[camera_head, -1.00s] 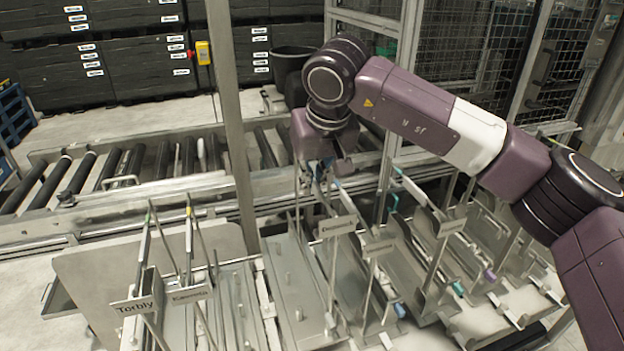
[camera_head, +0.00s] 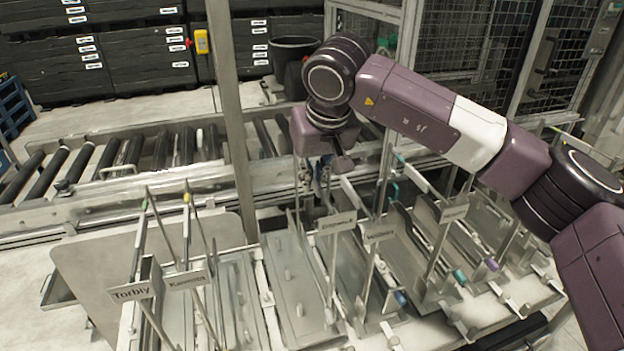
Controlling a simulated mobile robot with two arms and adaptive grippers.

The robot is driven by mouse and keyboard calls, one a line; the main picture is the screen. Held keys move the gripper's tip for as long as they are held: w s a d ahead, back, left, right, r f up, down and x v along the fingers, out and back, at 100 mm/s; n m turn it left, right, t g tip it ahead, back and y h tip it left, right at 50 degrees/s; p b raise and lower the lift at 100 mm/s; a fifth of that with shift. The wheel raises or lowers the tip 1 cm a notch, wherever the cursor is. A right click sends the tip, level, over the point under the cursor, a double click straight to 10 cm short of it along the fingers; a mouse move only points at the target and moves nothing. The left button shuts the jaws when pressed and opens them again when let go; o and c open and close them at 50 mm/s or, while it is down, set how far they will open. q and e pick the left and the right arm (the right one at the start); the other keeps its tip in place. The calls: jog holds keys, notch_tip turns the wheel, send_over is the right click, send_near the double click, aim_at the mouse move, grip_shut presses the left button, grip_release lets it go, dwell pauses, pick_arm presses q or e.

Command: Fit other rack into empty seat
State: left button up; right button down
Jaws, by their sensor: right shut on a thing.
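My right gripper (camera_head: 320,182) is shut at the top of a tall rack, whose label plate (camera_head: 337,223) shows just below and right of the fingers. The rack's thin rods stand nearly upright; its lower end is among the other racks, and I cannot tell whether it touches its seat. A row of metal seats (camera_head: 282,262) runs below the gripper. To the left stand the rack labelled Torbly (camera_head: 133,291) and the rack labelled Kannosta (camera_head: 188,280). To the right stand another labelled rack (camera_head: 379,237) and a further one (camera_head: 453,213). My left gripper is not in view.
A roller conveyor (camera_head: 100,205) runs behind the racks. An upright metal post (camera_head: 232,120) stands left of my gripper. A mesh guard (camera_head: 460,45) is at the back right, and dark stacked bins (camera_head: 130,65) are at the back left.

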jog(key=shift+r, duration=0.1)
jog(key=shift+w+f+b, duration=0.1)
jog(key=shift+f+b, duration=0.65)
jog(key=shift+f, duration=0.2)
jog(key=shift+f, duration=0.15)
dwell(0.3)
